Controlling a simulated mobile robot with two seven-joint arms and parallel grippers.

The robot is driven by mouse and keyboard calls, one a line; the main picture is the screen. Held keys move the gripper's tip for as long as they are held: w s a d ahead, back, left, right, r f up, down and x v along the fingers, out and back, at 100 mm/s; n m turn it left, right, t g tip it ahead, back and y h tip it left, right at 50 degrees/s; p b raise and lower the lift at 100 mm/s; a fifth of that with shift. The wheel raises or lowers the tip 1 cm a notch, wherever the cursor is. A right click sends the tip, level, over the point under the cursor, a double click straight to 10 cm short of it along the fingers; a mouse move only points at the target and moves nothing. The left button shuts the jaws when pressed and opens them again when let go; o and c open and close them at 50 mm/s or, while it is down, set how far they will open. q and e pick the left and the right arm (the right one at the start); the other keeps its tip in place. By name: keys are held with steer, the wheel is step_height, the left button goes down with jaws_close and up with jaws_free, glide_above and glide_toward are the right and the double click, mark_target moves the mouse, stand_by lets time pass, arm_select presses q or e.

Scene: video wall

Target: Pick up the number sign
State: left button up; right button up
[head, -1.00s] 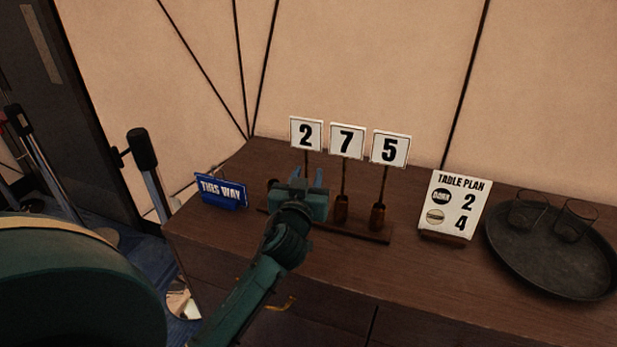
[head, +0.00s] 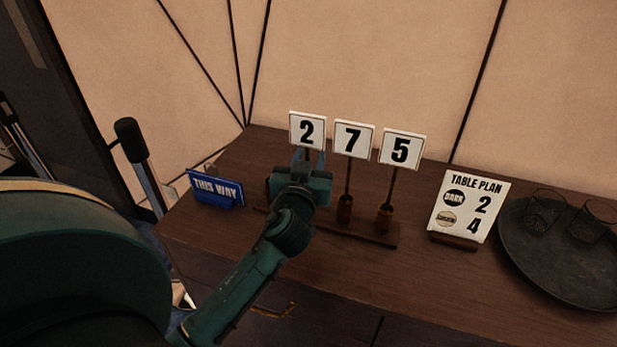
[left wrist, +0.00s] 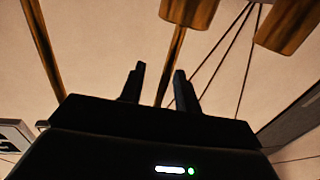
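Three white number signs on thin sticks stand in a row on a dark wooden base (head: 373,234): the 2 sign (head: 307,130), the 7 sign (head: 353,139) and the 5 sign (head: 401,149). My left gripper (head: 309,159) is open just below the 2 sign, and its body hides most of that stick and its holder. In the left wrist view, a stick (left wrist: 171,58) shows in the gap between the two separated fingers (left wrist: 160,76); contact cannot be told. Wooden holders (left wrist: 188,12) show at the top there. My right gripper is not in view.
A blue THIS WAY sign (head: 216,189) stands to the left. A TABLE PLAN card (head: 466,209) and a round dark tray (head: 555,272) with two glasses (head: 544,207) are to the right. A wall rises behind the wooden cabinet top (head: 420,285).

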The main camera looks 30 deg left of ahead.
arm_select(q)
steer(key=shift+s+d+r, duration=0.1)
steer(key=shift+s, duration=0.05)
steer(key=shift+c, duration=0.6)
jaws_close()
